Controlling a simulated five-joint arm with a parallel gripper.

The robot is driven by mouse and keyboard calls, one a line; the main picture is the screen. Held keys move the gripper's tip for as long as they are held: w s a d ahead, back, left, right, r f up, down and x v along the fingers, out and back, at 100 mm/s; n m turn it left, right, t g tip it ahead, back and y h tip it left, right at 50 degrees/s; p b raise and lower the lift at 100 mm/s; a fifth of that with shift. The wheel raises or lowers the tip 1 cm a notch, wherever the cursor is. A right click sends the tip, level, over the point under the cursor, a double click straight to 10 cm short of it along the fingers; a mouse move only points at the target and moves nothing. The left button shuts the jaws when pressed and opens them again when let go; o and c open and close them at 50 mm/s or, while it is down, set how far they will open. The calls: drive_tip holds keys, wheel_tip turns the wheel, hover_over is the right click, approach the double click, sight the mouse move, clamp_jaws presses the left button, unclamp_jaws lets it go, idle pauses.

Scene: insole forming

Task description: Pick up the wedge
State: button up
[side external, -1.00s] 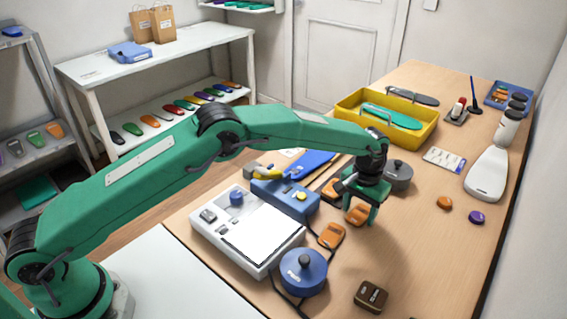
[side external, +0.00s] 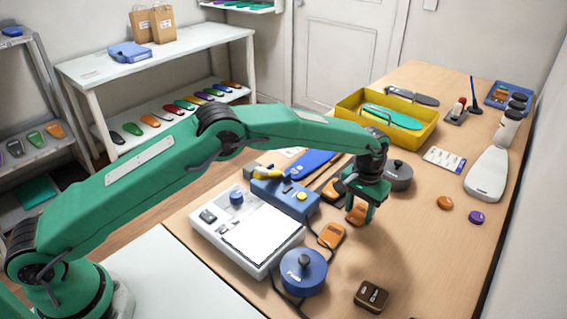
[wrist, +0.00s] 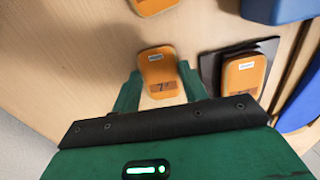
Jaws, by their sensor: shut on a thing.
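An orange wedge (wrist: 158,72) with a dark "7°" label sits between the two green fingers of my gripper (wrist: 160,86) in the wrist view. My gripper is shut on it, with a finger at each side. In the side view my gripper (side external: 361,206) points down over the right part of the table, and the held wedge (side external: 357,214) shows partly between the fingers. It is at or very near the table top; I cannot tell if it touches. A second orange wedge (wrist: 245,74) lies on a dark pad to the right, and a third (wrist: 150,5) is cut off at the top.
The white machine (side external: 247,232), blue box (side external: 285,199) and round blue weight (side external: 303,272) stand left of my gripper. A grey round thing (side external: 398,176) and the yellow tray (side external: 432,130) are behind. A brown block (side external: 371,296) lies in front.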

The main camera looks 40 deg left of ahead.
sight(358, 214)
drive_tip(key=shift+r, duration=0.6)
wheel_tip(358, 214, up, 3)
drive_tip(key=shift+f, duration=0.1)
drive_tip(key=s+d+r, duration=0.6)
drive_tip(key=s+r, duration=0.1)
drive_tip(key=s, duration=0.2)
drive_tip(key=shift+s+d, duration=0.25)
drive_tip(key=shift+d, duration=0.15)
drive_tip(key=s+a+r, duration=0.3)
drive_tip(key=s+a, duration=0.3)
drive_tip(key=s, duration=0.5)
drive_tip(key=s+a+r, duration=0.3)
drive_tip(key=s+a, duration=0.3)
drive_tip(key=s, duration=0.5)
drive_tip(key=shift+n, duration=0.3)
drive_tip(key=w+a+f, duration=0.2)
drive_tip(key=w, duration=0.1)
drive_tip(key=w+a+f, duration=0.5)
drive_tip(key=w, duration=0.1)
drive_tip(key=shift+w+a+f, duration=0.1)
drive_tip(key=shift+a+f, duration=0.1)
drive_tip(key=shift+f, duration=0.1)
